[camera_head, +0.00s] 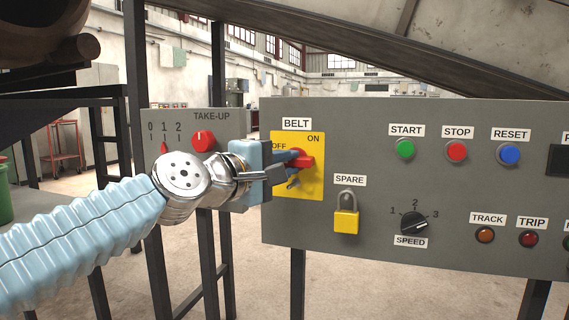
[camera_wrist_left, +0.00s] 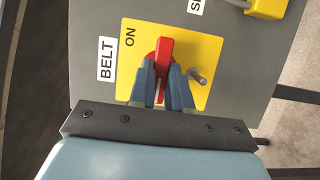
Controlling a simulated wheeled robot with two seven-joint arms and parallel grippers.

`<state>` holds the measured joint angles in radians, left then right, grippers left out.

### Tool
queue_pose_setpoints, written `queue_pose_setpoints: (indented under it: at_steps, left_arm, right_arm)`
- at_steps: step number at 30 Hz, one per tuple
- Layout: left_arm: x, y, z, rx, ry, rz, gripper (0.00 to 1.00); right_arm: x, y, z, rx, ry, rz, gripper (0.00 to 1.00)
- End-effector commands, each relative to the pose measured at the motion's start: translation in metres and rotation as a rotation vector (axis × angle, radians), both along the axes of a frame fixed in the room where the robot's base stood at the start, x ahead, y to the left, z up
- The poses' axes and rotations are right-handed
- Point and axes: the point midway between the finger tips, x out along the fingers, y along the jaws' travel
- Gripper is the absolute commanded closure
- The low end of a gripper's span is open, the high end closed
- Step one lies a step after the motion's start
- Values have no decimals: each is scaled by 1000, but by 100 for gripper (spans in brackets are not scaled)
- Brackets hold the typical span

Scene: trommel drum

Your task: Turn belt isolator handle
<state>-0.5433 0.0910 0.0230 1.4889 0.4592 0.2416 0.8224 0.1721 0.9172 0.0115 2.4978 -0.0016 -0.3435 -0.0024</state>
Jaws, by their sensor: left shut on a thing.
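The red belt isolator handle (camera_head: 305,162) sits on a yellow plate (camera_head: 312,185) under the BELT label, with OFF at its left and ON at its upper right. In the head view the handle lies roughly level. My left gripper (camera_head: 294,160) reaches it from the left and is shut on it. In the left wrist view the red handle (camera_wrist_left: 164,62) stands between the two blue-grey fingers of the left gripper (camera_wrist_left: 164,80), its outer end showing past the tips. A small grey metal pin (camera_wrist_left: 197,76) sticks out beside the fingers. My right gripper is not in view.
A yellow padlock (camera_head: 346,221) hangs under the SPARE label, just right of and below the isolator. The speed knob (camera_head: 414,222) and push buttons (camera_head: 457,151) are farther right. The TAKE-UP panel (camera_head: 235,128) with its red knob (camera_head: 203,141) stands behind my left wrist.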

Motion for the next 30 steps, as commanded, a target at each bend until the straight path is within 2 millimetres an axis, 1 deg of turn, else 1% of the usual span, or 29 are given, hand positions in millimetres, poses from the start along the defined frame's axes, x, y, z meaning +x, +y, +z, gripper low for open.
queue_pose_setpoints:
  at_steps: [5, 8, 11, 17, 21, 24, 27, 30]
  left_arm:
    - [0, 0, 3, 39, -10, 0, 100]
    - [0, 0, 5, 83, -23, 0, 100]
    - [0, 0, 8, 145, -42, 0, 100]
    - [0, 0, 13, 310, -94, -2, 100]
    - [-1, -1, 14, 439, -136, -4, 100]
    - [-1, -2, 14, 529, -167, -5, 100]
    - [-2, -4, 12, 619, -199, -7, 100]
    - [-2, -5, 9, 708, -231, -6, 100]
  right_arm:
    - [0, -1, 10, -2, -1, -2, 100]
    - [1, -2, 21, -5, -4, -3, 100]
    - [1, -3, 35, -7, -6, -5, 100]
    - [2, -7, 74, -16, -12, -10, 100]
    - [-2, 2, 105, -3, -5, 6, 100]
    - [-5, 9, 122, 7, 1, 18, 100]
    - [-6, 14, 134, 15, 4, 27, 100]
    - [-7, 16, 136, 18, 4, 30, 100]
